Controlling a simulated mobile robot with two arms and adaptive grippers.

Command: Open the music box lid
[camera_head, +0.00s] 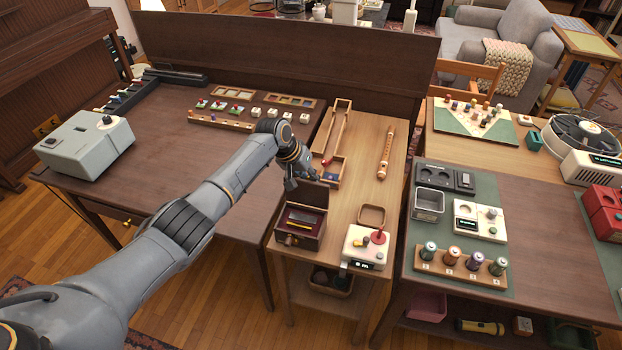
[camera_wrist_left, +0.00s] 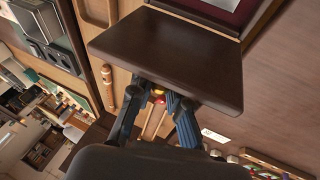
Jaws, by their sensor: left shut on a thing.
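The music box (camera_head: 299,238) is a small dark brown box near the front of the light wooden table. Its inside shows dark red with a metallic part. Its lid (camera_head: 308,194) stands raised at the back of the box. In the left wrist view the lid (camera_wrist_left: 170,55) is a broad dark panel, with a bit of the red inside beyond it. My left gripper (camera_head: 301,180) is at the lid's upper edge. In the left wrist view its fingers (camera_wrist_left: 155,90) are at that edge, shut on the lid; the exact contact is partly hidden. My right gripper is not in view.
A cream device with a red knob (camera_head: 367,246) and a small wooden tray (camera_head: 372,214) stand right of the box. A wooden flute (camera_head: 385,153) and a long wooden frame (camera_head: 338,135) lie behind. The dark table (camera_head: 190,165) at left has bare room.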

